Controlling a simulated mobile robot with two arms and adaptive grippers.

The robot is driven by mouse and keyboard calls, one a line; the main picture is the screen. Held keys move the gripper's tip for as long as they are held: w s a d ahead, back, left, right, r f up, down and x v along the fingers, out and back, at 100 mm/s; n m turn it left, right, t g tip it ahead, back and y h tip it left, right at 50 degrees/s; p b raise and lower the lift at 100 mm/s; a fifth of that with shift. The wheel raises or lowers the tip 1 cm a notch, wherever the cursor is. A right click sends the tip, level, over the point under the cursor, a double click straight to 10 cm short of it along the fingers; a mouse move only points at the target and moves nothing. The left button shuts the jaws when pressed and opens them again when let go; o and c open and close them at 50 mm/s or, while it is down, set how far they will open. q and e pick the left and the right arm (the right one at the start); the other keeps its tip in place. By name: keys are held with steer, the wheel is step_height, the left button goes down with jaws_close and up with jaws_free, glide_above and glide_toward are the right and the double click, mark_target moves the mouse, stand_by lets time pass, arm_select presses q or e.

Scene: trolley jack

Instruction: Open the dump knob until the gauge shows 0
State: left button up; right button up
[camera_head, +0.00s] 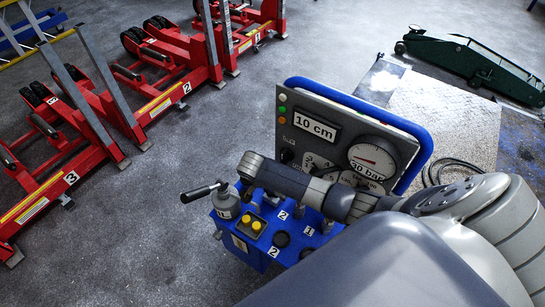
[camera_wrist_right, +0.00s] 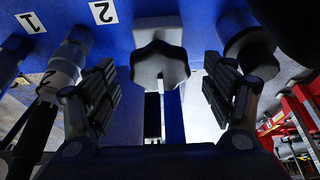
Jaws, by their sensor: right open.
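A blue control unit (camera_head: 232,238) carries a grey panel with a round gauge (camera_head: 372,158) marked 30 bar. Its thin red needle points left, away from the centre; the exact value is too small to read. A display (camera_head: 314,125) reads 10 cm. In the right wrist view a dark star-shaped knob (camera_wrist_right: 160,65) stands out from the blue unit. My right gripper (camera_wrist_right: 160,92) is open, one finger on each side of the knob, with visible gaps. In the head view my right arm crosses the unit and its fingers are hidden. My left gripper is out of view.
Red wheeled lifting units (camera_head: 150,80) stand at left. A green trolley jack (camera_head: 475,60) lies at the back right. Floor left of the unit is clear.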

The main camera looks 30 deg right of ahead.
steer(key=shift+d+f, duration=0.15)
steer(key=shift+f, duration=0.15)
steer(key=c, duration=1.1)
steer(key=shift+o, duration=0.2)
